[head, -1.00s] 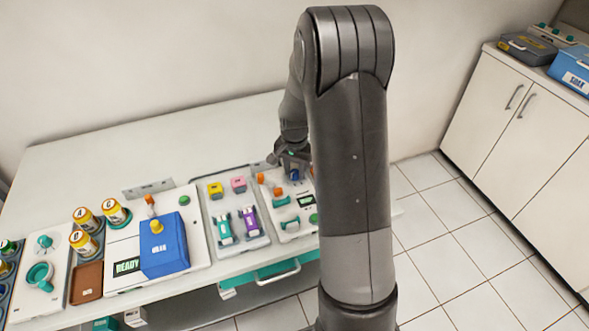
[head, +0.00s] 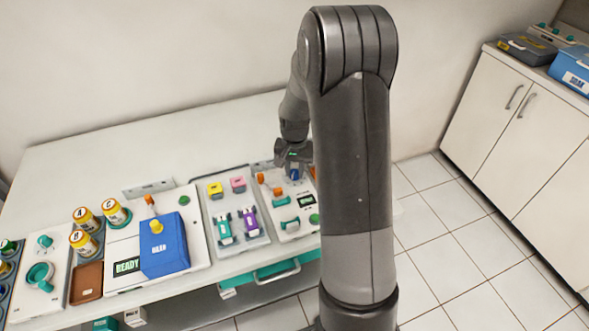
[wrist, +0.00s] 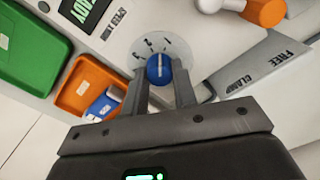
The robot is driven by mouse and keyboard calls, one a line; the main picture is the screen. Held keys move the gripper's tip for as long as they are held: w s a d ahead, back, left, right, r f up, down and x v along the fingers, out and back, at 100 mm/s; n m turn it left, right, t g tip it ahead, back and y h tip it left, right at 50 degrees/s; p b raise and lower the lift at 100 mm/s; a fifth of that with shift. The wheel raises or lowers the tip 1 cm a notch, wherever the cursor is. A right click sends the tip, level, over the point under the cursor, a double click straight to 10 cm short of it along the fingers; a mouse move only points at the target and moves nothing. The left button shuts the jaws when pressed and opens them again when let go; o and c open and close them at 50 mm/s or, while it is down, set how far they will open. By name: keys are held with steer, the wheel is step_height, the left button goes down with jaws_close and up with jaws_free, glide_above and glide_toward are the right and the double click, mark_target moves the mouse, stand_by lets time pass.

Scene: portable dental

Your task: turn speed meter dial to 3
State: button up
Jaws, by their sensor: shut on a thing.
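The speed meter dial is a blue round knob (wrist: 158,70) on a pale disc (wrist: 178,47) with dark marks around its edge. In the wrist view my gripper (wrist: 160,80) has one finger on each side of the knob and is shut on it. A white line shows on the knob, but I cannot read which number it points to. In the head view my gripper (head: 293,155) is over the back of the right-hand panel (head: 283,233), with the blue knob (head: 295,174) just below it.
In the wrist view an orange tray (wrist: 82,88) holds a small blue and white item, beside a green tray (wrist: 30,45). A grey plate (wrist: 250,66) marked "FREE" and "CLAMP" lies right of the knob. An orange-ended part (wrist: 263,10) stands at the upper right.

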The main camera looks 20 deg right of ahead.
steer(key=n, duration=1.2)
steer(key=shift+n, duration=0.4)
stand_by(0.3)
steer(key=o, duration=1)
